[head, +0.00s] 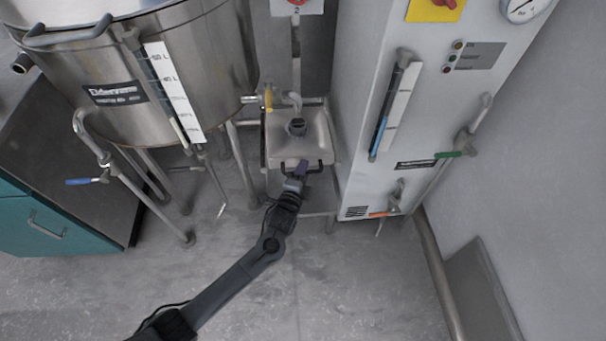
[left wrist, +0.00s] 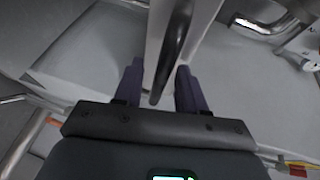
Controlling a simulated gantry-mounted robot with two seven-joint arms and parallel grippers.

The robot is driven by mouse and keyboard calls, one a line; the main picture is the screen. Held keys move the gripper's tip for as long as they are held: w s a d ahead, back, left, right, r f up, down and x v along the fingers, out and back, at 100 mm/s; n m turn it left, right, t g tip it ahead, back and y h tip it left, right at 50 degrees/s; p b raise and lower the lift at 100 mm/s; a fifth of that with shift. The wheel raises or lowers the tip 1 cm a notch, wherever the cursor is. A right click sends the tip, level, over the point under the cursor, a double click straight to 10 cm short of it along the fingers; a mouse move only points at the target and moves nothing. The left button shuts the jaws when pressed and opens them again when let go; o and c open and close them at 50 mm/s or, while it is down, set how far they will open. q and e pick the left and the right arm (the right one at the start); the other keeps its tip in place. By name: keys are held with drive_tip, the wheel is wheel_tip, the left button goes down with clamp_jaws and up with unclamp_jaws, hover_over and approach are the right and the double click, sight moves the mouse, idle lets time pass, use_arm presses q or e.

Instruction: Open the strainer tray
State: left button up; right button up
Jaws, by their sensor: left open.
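The strainer tray (head: 285,148) is a pale metal box on a frame between the steel tank and the white cabinet. A dark bar handle (head: 318,168) is on its front edge. My left gripper (head: 302,167) is at this front edge, partly covering the handle. In the left wrist view, the dark handle (left wrist: 172,48) runs between the two purple fingers of my left gripper (left wrist: 158,70). The fingers are open, with a gap visible beside the handle. The tray's pale surface (left wrist: 95,55) lies beyond them. My right gripper is out of view.
The large steel tank (head: 195,60) stands left of the tray, with pipes and legs close by. The white cabinet (head: 385,190) stands close on the right, with valve levers. A dark fitting (head: 297,127) is on the tray's top. The floor (head: 330,280) in front is clear.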

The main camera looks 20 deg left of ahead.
use_arm(q)
drive_tip(key=shift+w+a, duration=0.1)
drive_tip(key=shift+c, duration=0.3)
clamp_jaws()
